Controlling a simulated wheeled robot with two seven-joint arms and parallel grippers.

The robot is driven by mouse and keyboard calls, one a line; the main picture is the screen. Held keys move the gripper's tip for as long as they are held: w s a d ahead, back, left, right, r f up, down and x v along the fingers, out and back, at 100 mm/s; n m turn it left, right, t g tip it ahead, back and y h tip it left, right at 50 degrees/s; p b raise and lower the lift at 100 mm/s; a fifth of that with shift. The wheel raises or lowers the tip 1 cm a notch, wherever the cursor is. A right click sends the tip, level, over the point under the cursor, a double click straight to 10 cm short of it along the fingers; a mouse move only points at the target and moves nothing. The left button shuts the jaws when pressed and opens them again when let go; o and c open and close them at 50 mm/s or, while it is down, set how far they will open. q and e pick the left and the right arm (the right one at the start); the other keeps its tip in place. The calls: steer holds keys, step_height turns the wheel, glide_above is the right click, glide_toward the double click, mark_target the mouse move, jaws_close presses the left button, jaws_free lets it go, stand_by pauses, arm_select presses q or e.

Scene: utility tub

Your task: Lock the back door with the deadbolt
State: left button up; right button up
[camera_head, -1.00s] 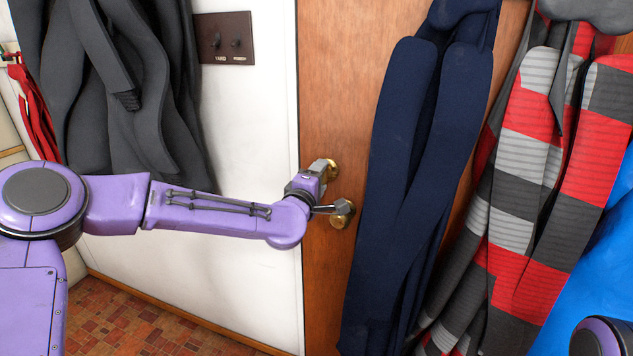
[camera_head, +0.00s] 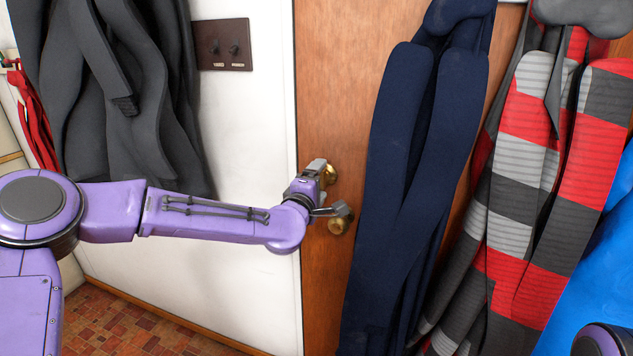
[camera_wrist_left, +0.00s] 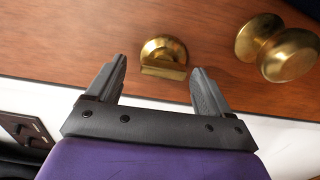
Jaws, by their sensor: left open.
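The brass deadbolt (camera_head: 332,174) is on the wooden door (camera_head: 335,70), above the round brass knob (camera_head: 339,225). My left gripper (camera_head: 331,188) is at the door by the deadbolt, its fingers partly covering the deadbolt and knob. In the left wrist view the gripper (camera_wrist_left: 158,66) is open and empty. The deadbolt's round plate and flat thumb-turn (camera_wrist_left: 164,72) lie just ahead, between the two fingertips, with gaps visible on both sides. The knob (camera_wrist_left: 279,48) is to the right of the fingers. My right gripper is out of view.
A navy garment (camera_head: 415,170) hangs on the door close to the right of the knob. A striped garment (camera_head: 530,180) hangs farther right. A switch plate (camera_head: 223,45) and dark grey garments (camera_head: 110,100) are on the white wall at left.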

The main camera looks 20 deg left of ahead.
arm_select(q)
steer(key=s+b, duration=0.1)
steer(key=s, duration=0.9)
steer(key=shift+s+a+b, duration=0.15)
steer(key=shift+s+b, duration=0.15)
steer(key=shift+s, duration=0.1)
steer(key=s+a+f+m+g+y, duration=0.1)
steer(key=s+f+m+g, duration=0.2)
steer(key=f, duration=0.7)
steer(key=s+a+f+m+g, duration=0.15)
steer(key=s+f, duration=0.35)
steer(key=f, duration=0.5)
steer(key=s+a+f+m+g+y, duration=0.1)
steer(key=s+f+m+g, duration=0.2)
steer(key=f, duration=0.8)
steer(key=s+a+f+m+g, duration=0.1)
steer(key=s+f, duration=0.3)
steer(key=s, duration=0.4)
steer(key=s+a+f+m+g+y+p, duration=0.1)
steer(key=s+a+f+g, duration=0.2)
steer(key=s, duration=0.5)
steer(key=s+a+f+m+g+y, duration=0.1)
steer(key=s+a+f+g, duration=0.1)
steer(key=s+f, duration=0.5)
steer(key=shift+s+a+g+p, duration=0.3)
steer(key=shift+s+a+g, duration=0.1)
steer(key=shift+g, duration=0.25)
steer(key=shift+m, duration=0.25)
